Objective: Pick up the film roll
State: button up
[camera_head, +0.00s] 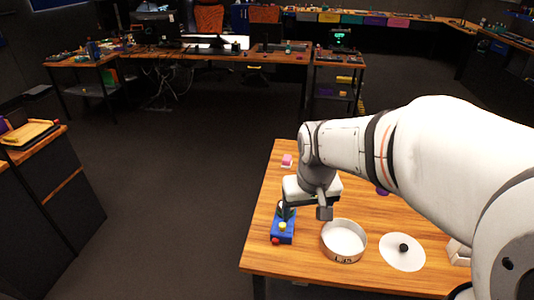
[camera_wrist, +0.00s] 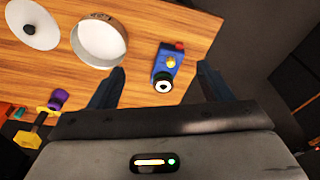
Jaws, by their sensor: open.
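My gripper (camera_head: 305,210) hangs over the left part of the wooden table. In the wrist view its fingers (camera_wrist: 160,68) are spread wide, with nothing held between them. A small purple piece with flared ends (camera_wrist: 58,99) lies on the wood at the left of the wrist view, outside the left finger. It may be the film roll, but I cannot be sure. In the head view, something purple (camera_head: 382,190) shows partly below my arm. A blue box (camera_wrist: 165,65) with yellow, red and black-ringed white parts lies ahead, between the finger directions; it also shows under my gripper (camera_head: 283,236).
A round white tin (camera_head: 344,240) and a white disc with black knob (camera_head: 402,252) lie right of the box. A pink item (camera_head: 287,160) is at the table's back left. A yellow tool (camera_wrist: 36,131) lies near the purple piece. My arm hides the table's right side.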

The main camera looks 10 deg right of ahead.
jog(key=shift+o, duration=0.3)
jog(key=w+f+g+p, duration=0.1)
jog(key=w+f+p, duration=0.2)
jog(key=w, duration=0.9)
jog(key=shift+w+a+f+p, duration=0.15)
jog(key=shift+w+f+p, duration=0.15)
jog(key=shift+w+f, duration=0.1)
jog(key=shift+g, duration=0.5)
jog(key=w+f+p, duration=0.1)
jog(key=w+f, duration=0.2)
jog(key=f, duration=0.1)
jog(key=w+f+p, duration=0.1)
jog(key=w+f, duration=0.2)
jog(key=w, duration=0.1)
jog(key=shift+w+a+f, duration=0.1)
jog(key=shift+a+f, duration=0.05)
jog(key=shift+f, duration=0.25)
jog(key=f+p, duration=0.1)
jog(key=f, duration=0.1)
jog(key=f+p, duration=0.1)
jog(key=f, duration=0.2)
jog(key=f+p, duration=0.1)
jog(key=f, duration=0.2)
jog(key=shift+d+f, duration=0.1)
jog(key=shift+d, duration=0.2)
jog(key=shift+c, duration=0.3)
jog(key=c, duration=1)
